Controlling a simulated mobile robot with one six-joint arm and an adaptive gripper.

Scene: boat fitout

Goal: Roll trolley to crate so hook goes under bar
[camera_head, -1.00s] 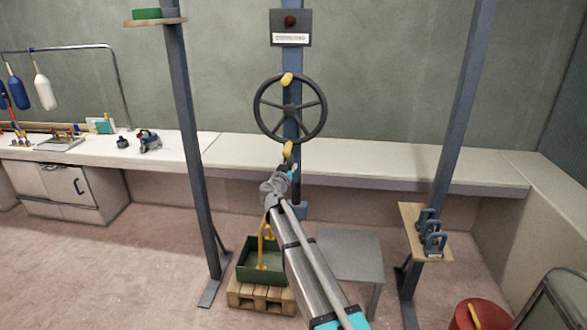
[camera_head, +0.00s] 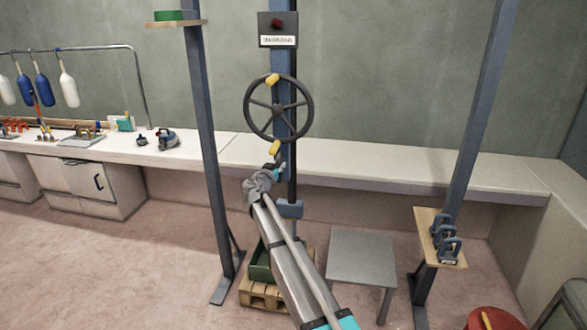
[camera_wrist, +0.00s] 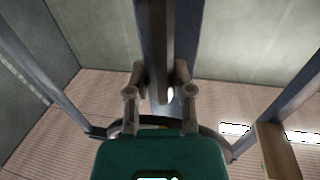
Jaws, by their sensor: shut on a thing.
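A blue column (camera_head: 284,188) carries a dark spoked handwheel (camera_head: 278,108) with two yellow handles; I take it as the trolley. My gripper (camera_head: 278,164) is at the wheel's lower yellow handle (camera_head: 275,147), shut on it as far as I can tell. In the wrist view, its fingers (camera_wrist: 160,88) stand either side of a dark upright; their hold is not clear there. The green crate (camera_head: 260,262) sits on a wooden pallet (camera_head: 258,292) below, left of the column and partly hidden behind my arm. Its yellow bar is hidden, and I cannot make out the hook.
Uprights stand left (camera_head: 208,130) and right (camera_head: 470,130) of the column. A grey table (camera_head: 362,258) is right of the crate. A shelf (camera_head: 455,262) with blue shackle-like parts is on the right upright. A white counter (camera_head: 390,168) runs behind. Floor at left is clear.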

